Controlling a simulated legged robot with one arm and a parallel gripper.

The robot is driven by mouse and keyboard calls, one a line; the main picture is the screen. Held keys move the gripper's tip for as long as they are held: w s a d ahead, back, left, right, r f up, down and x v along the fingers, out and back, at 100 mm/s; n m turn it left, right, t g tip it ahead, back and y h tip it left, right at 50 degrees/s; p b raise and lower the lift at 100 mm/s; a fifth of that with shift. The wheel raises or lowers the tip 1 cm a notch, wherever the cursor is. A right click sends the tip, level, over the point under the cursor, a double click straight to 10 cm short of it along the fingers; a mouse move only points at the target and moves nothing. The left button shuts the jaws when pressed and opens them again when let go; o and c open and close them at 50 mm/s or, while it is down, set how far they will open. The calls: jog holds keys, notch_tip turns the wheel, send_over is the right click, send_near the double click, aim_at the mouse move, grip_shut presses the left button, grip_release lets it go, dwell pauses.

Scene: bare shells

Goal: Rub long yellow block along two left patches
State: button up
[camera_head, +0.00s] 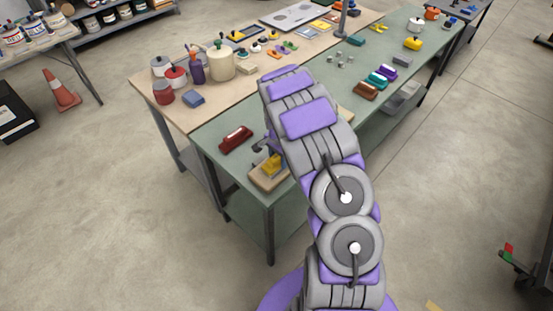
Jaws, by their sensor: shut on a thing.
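My gripper (267,152) shows only in part, at the left side of my arm, low over the near end of the green table (222,172). It is shut on a yellow block (271,164). The block is at a light wooden board (266,184) on the table; I cannot tell whether it touches the board. My arm hides most of the board and the right side of the gripper. I cannot make out any patches on the part of the board that shows.
A dark red tool (236,139) lies left of the board. Brown, teal and purple blocks (377,80) lie farther right. The green tabletop's near left corner is bare.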

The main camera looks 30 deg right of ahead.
jog(key=shift+w+d, duration=0.25)
jog(key=shift+d, duration=0.85)
jog(key=shift+s+a, duration=0.3)
jog(key=shift+a, duration=0.65)
jog(key=shift+s+a+f, duration=0.15)
jog(key=shift+s+a, duration=0.1)
jog(key=shift+a, duration=0.15)
jog(key=shift+w+d, duration=0.25)
